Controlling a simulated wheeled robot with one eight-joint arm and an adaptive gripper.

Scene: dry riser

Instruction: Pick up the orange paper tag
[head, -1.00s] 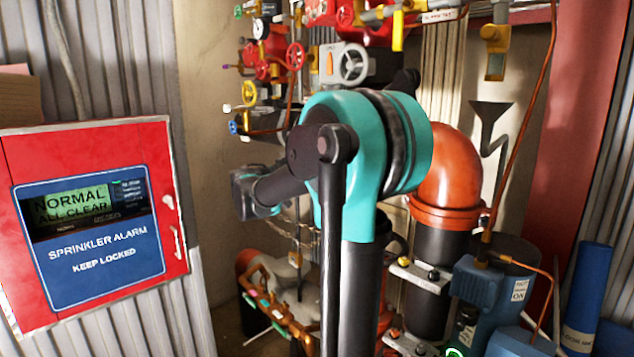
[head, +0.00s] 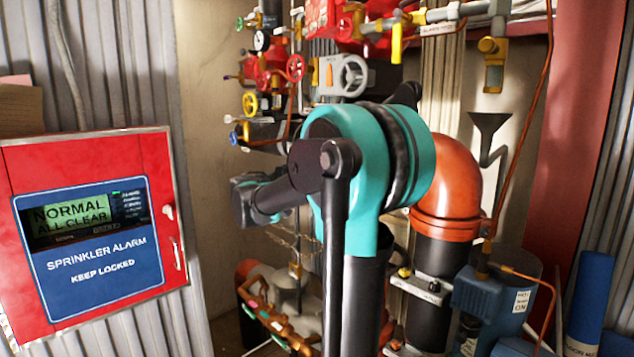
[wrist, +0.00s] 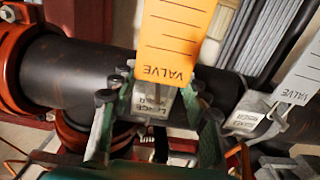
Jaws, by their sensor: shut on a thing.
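The orange paper tag (wrist: 178,36), printed with "VALVE" and ruled lines, shows upside down at the top middle of the wrist view. My gripper (wrist: 162,80) has a finger at each side of the tag's lower end and is shut on it. The tag's upper end runs out of the picture. A grey metal label plate (wrist: 152,104) on the dark pipe shows behind and between the fingers. In the head view my arm hides the gripper and the tag.
A dark pipe (wrist: 75,78) with orange couplings runs behind the gripper. A white valve tag (wrist: 300,75) hangs at the right. In the head view a red alarm box (head: 95,160) stands left, valves (head: 270,75) behind, and an orange elbow pipe (head: 448,185) right of my arm.

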